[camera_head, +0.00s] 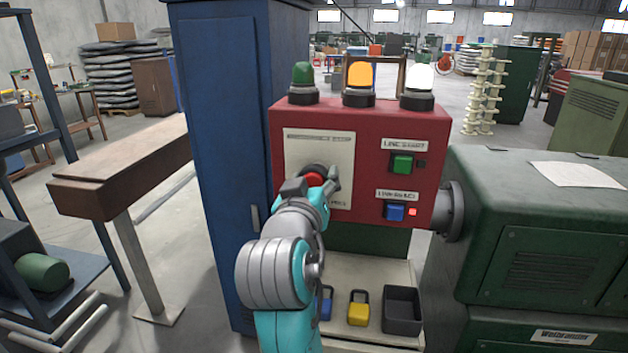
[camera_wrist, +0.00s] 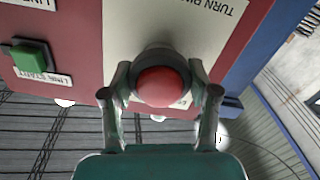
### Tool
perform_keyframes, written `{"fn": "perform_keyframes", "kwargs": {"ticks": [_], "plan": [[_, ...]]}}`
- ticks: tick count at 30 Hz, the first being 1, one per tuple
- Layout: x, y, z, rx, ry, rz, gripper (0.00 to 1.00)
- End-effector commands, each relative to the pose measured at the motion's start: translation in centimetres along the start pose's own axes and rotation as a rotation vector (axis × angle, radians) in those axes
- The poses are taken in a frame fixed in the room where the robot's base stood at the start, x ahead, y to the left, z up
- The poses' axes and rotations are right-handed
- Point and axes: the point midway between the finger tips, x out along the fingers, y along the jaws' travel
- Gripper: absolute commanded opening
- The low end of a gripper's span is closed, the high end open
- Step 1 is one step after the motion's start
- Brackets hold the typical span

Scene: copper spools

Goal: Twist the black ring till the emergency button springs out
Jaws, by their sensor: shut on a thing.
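The red emergency button (camera_head: 314,180) sits on a cream plate (camera_head: 340,150) on the front of a red control box (camera_head: 278,130). In the wrist view the round red button head (camera_wrist: 162,87) faces me, with the dark ring (camera_wrist: 160,54) around its base. In the head view the black ring (camera_head: 316,168) shows just above the red head. My gripper (camera_head: 312,183) is at the button, its fingers on either side. In the wrist view my gripper (camera_wrist: 160,72) is shut on the ring. The fingers hide the ring's sides.
A green button (camera_head: 402,163) and a blue button (camera_head: 395,212) sit to the right on the box. Green, amber and white lamps stand on top. A blue cabinet (camera_head: 220,130) is close on the left. A green machine (camera_head: 530,190) stands right. Padlocks and a grey bin (camera_head: 402,305) lie below.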

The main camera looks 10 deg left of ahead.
Motion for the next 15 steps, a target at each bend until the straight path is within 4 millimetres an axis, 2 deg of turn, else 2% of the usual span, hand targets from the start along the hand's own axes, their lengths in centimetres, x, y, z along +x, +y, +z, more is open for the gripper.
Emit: {"fn": "perform_keyframes", "kwargs": {"ticks": [15], "plan": [[0.02, -0.03, 0.05, 0.036, -0.001, -0.001, 0.25]]}}
